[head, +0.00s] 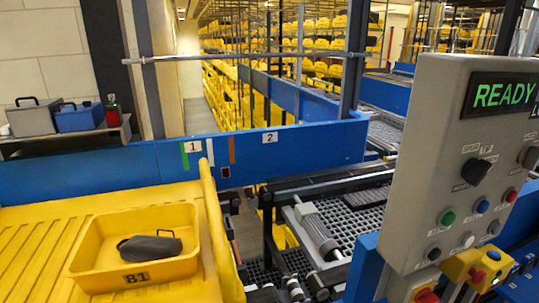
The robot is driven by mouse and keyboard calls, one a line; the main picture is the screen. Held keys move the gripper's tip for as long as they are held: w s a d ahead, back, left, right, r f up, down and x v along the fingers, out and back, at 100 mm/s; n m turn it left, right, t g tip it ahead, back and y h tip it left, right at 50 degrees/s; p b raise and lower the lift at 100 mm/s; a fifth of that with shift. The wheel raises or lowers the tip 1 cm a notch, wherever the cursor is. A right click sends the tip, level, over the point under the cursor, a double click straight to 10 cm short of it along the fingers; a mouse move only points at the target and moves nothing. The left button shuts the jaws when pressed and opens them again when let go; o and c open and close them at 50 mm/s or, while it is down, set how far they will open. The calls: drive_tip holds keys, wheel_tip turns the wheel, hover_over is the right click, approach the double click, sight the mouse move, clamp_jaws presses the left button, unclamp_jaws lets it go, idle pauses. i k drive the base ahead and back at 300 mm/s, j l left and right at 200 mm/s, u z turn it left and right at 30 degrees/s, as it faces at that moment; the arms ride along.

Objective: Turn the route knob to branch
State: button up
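A grey control panel (432,135) stands at the right and is cut off by the picture's right edge. A black rotary knob (476,172) sits on its face below the display, with small labels around it that I cannot read clearly. A second black knob (530,157) sits further right, at the picture's edge. I cannot tell from the lettering which one is the route knob or which position either points to. The display (503,95) shows READY in green. My gripper is not in view.
Several coloured push buttons, including a green one (448,218), sit below the knobs, with yellow-and-red control boxes (478,270) beneath. Blue conveyor rails (320,144) run behind.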

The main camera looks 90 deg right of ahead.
sight(475, 170)
drive_tip(key=z, duration=4.6)
drive_tip(key=l+u, duration=0.3)
drive_tip(key=l, duration=0.25)
